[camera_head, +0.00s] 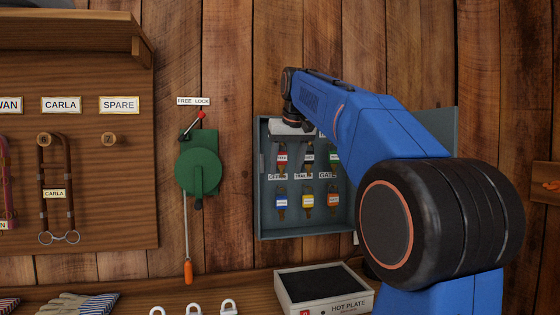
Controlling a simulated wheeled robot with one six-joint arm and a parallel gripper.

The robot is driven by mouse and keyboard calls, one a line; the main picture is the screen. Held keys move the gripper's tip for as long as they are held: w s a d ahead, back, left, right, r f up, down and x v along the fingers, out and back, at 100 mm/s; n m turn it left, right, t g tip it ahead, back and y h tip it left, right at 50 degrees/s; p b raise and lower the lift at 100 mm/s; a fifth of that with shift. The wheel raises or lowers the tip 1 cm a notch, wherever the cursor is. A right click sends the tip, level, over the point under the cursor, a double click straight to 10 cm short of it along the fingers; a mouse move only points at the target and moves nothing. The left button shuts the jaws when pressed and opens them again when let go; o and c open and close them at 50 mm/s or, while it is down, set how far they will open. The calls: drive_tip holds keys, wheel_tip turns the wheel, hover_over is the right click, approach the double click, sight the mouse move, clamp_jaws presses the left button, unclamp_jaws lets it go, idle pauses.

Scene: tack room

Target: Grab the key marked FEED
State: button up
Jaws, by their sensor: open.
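An open grey key cabinet (258,215) hangs on the plank wall, with two rows of tagged keys inside. The upper row has a red-tagged key (282,160), a dark-and-white one (308,160) and a green-tagged one (333,160). The lower row has a blue-tagged key (281,204), a yellow one (307,203) and an orange one (333,202). I cannot read FEED on any; the upper labels are mostly covered. My gripper (292,128) is open at the cabinet's top, above the upper row. Its fingertips are hard to make out.
The cabinet door (440,130) stands open at right, partly behind my blue arm. A green lever device (198,170) is on the wall to the left. A hot plate (325,288) sits on the bench below. Bridles hang on a board (110,215) far left.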

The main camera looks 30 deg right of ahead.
sight(282, 159)
drive_tip(key=shift+w+d, duration=0.35)
drive_tip(key=shift+w, duration=0.75)
drive_tip(key=shift+w+d, duration=0.3)
drive_tip(key=shift+w, duration=0.8)
drive_tip(key=shift+w+d, duration=0.35)
drive_tip(key=shift+w, duration=0.75)
drive_tip(key=shift+w+f, duration=0.15)
drive_tip(key=shift+f, duration=0.4)
drive_tip(key=c, duration=1.1)
